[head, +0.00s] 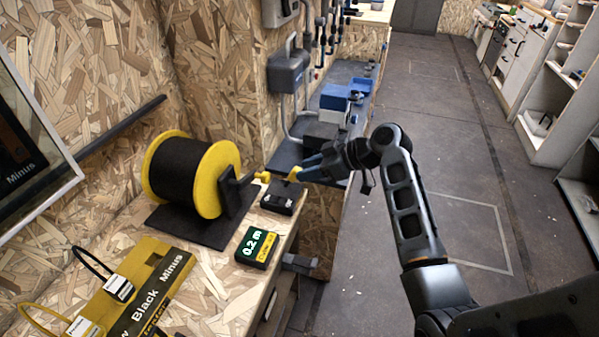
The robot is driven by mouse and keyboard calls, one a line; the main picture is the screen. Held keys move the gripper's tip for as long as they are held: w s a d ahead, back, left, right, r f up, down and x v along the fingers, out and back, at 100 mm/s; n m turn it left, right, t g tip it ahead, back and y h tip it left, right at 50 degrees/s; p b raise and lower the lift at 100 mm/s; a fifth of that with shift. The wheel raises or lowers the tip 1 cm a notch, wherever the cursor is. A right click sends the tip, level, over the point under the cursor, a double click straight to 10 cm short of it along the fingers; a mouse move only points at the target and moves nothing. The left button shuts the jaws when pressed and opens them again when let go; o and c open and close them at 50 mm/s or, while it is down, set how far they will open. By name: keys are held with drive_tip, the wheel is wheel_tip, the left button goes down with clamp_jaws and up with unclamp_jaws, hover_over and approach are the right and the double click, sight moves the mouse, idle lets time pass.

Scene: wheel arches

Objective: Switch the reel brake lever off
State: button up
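A cable reel (185,177) with yellow flanges and a black winding stands on a black base plate at the left of the bench. A small black box (283,198) with white markings sits to its right, near the bench edge. A yellow lever part (294,174) shows just above this box, and a separate yellow piece (262,177) shows closer to the reel's black bracket (238,190). My gripper (302,172) points left, with its fingertips right at the yellow lever part. Contact and the gap between the fingers are too small to make out.
A yellow labelled panel (150,290) with cable loops is at the front left. Blue bins (338,95) stand behind. Open floor (450,150) lies to the right.

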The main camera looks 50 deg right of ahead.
drive_tip(key=v, duration=0.3)
drive_tip(key=shift+s+d+r, duration=0.15)
drive_tip(key=shift+s+r, duration=0.05)
drive_tip(key=shift+s, duration=0.15)
drive_tip(key=s+a+f+m+h, duration=0.3)
drive_tip(key=s+a+f, duration=0.2)
drive_tip(key=a+f, duration=0.5)
drive_tip(key=s+a+m+h, duration=0.2)
drive_tip(key=s+a, duration=0.6)
drive_tip(key=s, duration=0.1)
drive_tip(key=s+a+r+t, duration=0.2)
drive_tip(key=s+a+r, duration=0.2)
drive_tip(key=s+r, duration=0.4)
drive_tip(key=s+a+r+n+t+y, duration=0.1)
drive_tip(key=s+a+r+t, duration=0.1)
drive_tip(key=s+a+r, duration=0.3)
drive_tip(key=s+r, duration=0.3)
drive_tip(key=s, duration=0.1)
drive_tip(key=shift+r, duration=0.35)
